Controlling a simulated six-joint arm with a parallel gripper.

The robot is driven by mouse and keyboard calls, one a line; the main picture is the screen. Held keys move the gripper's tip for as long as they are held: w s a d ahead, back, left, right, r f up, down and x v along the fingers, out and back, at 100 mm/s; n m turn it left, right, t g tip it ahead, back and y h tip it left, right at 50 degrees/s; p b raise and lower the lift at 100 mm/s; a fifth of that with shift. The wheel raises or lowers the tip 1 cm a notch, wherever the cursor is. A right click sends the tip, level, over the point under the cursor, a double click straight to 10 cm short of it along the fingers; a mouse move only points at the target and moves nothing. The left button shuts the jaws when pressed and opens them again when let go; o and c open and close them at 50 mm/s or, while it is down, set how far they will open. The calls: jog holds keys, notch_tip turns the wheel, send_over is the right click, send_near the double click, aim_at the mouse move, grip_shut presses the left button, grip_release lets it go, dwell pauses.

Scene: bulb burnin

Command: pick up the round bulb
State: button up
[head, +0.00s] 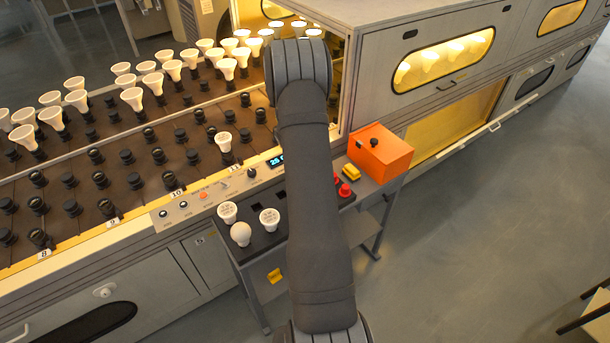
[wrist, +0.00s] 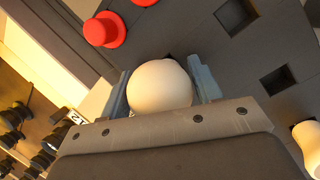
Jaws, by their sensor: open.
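A round, cream-white bulb (wrist: 160,88) shows in the wrist view between the two fingers of my gripper (wrist: 163,88). The gripper is open, with a finger on each side of the bulb; I cannot tell whether either touches it. The bulb's base is hidden. In the head view my arm covers the gripper and this bulb. Another round-headed bulb (head: 240,234) stands on the dark tray (head: 262,242) left of my arm, with two flat-faced bulbs (head: 227,212) and (head: 269,219) beside it.
Red buttons (wrist: 104,29) lie close to the gripper, with empty square holes (wrist: 277,80) on the other side. A pale bulb (wrist: 308,146) is at the wrist view's right edge. An orange box (head: 380,152) stands right of my arm. Racks of sockets and lit bulbs (head: 132,98) fill the left.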

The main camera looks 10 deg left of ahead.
jog(key=shift+f, duration=0.2)
jog(key=c, duration=0.6)
jog(key=shift+r, duration=0.1)
